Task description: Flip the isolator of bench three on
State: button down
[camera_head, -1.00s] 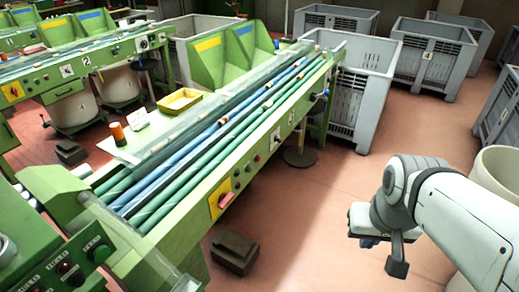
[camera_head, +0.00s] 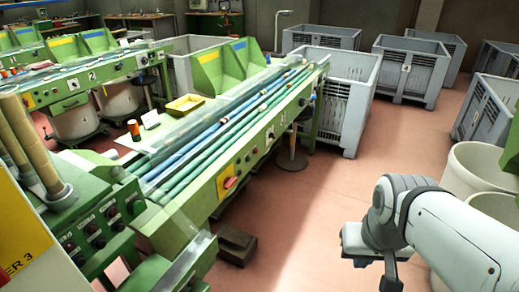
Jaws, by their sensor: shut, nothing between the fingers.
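Bench three (camera_head: 262,150) is a long green bench with blue and green rods along its top. It slants from lower left to upper right in the head view. On its front panel is a yellow plate with a red isolator handle (camera_head: 230,183); I cannot tell its switch position. A number plate, apparently 3 (camera_head: 283,130), sits farther along the same front. My gripper (camera_head: 376,272) is at the lower right, shut and empty, well to the right of the bench and apart from it. Its lower part is cut off by the frame edge.
A dark block (camera_head: 237,245) lies on the floor below the isolator. A stool (camera_head: 291,160) stands by the bench. A green control cabinet (camera_head: 95,225) fills the lower left. Grey crates (camera_head: 420,70) stand behind. Open floor (camera_head: 300,220) lies between bench and arm.

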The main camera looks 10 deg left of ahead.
aim_at(228, 183)
jog(key=u, duration=0.15)
jog(key=i, duration=0.9)
jog(key=z, duration=0.05)
